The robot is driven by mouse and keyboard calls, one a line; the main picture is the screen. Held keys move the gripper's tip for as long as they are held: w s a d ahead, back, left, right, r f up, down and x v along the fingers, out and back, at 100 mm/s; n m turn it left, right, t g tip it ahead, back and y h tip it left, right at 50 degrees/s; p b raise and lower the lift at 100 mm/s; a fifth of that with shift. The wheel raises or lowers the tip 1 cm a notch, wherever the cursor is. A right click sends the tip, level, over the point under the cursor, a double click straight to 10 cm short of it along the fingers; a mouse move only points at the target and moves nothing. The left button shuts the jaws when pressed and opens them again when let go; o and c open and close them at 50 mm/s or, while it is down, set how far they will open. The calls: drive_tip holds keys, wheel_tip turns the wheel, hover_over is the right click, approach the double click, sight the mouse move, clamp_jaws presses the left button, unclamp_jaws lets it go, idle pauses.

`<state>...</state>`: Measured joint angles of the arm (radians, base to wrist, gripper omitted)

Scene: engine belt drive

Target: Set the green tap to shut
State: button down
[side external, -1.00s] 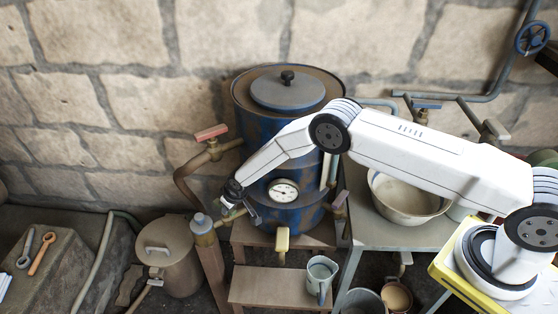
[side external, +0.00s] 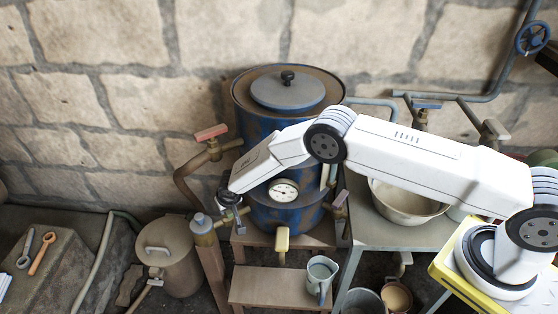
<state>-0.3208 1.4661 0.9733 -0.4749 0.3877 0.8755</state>
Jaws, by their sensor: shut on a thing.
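My gripper (side external: 229,203) is at the lower left of the blue drum, beside the brass pipe fitting (side external: 232,217) that runs out from the drum. It is shut on a small tap handle there. My wrist and fingers hide most of that handle, so its green colour and exact angle cannot be made out. No other handle in view looks clearly green.
The blue drum (side external: 257,98) stands behind my arm, with a gauge (side external: 284,190). Other taps have red (side external: 211,132), yellow (side external: 282,239) and purple (side external: 341,198) handles. A bottle-like grey-capped post (side external: 203,226) stands close left of my gripper.

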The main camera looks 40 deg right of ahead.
drive_tip(key=shift+a, duration=0.1)
idle(0.5)
drive_tip(key=shift+c, duration=2.2)
unclamp_jaws()
drive_tip(key=shift+r, duration=0.1)
drive_tip(key=v, duration=0.7)
drive_tip(key=shift+r, duration=0.3)
drive_tip(key=shift+s, duration=0.1)
drive_tip(key=shift+r, duration=0.1)
